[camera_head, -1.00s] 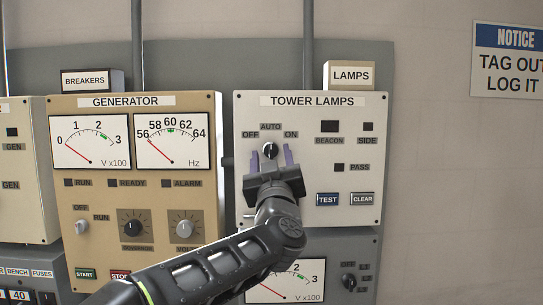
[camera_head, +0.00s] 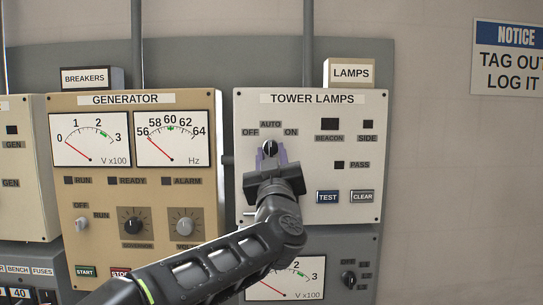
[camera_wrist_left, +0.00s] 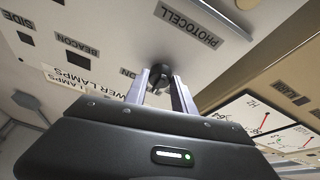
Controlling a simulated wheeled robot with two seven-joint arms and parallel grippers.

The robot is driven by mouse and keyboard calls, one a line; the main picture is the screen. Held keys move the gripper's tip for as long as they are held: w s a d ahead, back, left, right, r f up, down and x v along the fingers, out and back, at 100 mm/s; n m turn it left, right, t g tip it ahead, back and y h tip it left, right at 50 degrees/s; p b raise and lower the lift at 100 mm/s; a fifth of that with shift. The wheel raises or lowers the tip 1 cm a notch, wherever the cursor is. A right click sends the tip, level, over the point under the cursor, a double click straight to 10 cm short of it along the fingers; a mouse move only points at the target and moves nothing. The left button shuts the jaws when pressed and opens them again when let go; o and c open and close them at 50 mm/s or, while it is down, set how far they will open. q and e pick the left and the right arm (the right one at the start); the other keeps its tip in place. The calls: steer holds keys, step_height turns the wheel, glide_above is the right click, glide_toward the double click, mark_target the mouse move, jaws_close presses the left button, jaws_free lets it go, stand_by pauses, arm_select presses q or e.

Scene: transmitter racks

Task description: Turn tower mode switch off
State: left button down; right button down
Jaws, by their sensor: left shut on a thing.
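The tower mode switch (camera_head: 270,147) is a black rotary knob on the white TOWER LAMPS panel (camera_head: 350,205), under the labels OFF, AUTO and ON. Its white mark points about straight up, toward AUTO. My left gripper (camera_head: 271,157) comes from below and is shut on the knob, one finger on each side. In the left wrist view the knob (camera_wrist_left: 160,76) sits between the two fingertips, and the panel fills the upper part. My right gripper is in neither view.
The TEST button (camera_head: 327,197) and CLEAR button (camera_head: 362,197) are right of my gripper. The tan GENERATOR panel (camera_head: 70,210) with meters and knobs stands to the left. A lower grey panel with a meter (camera_head: 290,285) is partly behind my left arm.

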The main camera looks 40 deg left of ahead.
arm_select(q)
steer(key=shift+n, duration=0.5)
steer(key=shift+w+d+n+g+y+b, duration=0.15)
steer(key=shift+n+g+y+b, duration=0.2)
steer(key=shift+n+g+y, duration=0.6)
steer(key=n+g, duration=0.1)
steer(key=n, duration=0.3)
steer(key=shift+d, duration=0.1)
steer(key=n+g, duration=0.1)
steer(key=n, duration=0.2)
steer(key=n+g+y, duration=0.1)
steer(key=n, duration=0.2)
steer(key=shift+w+d+r+n+g, duration=0.1)
steer(key=shift+r+n+g, duration=0.15)
steer(key=shift+g, duration=0.1)
steer(key=c, duration=1.1)
jaws_free()
steer(key=shift+o, duration=0.2)
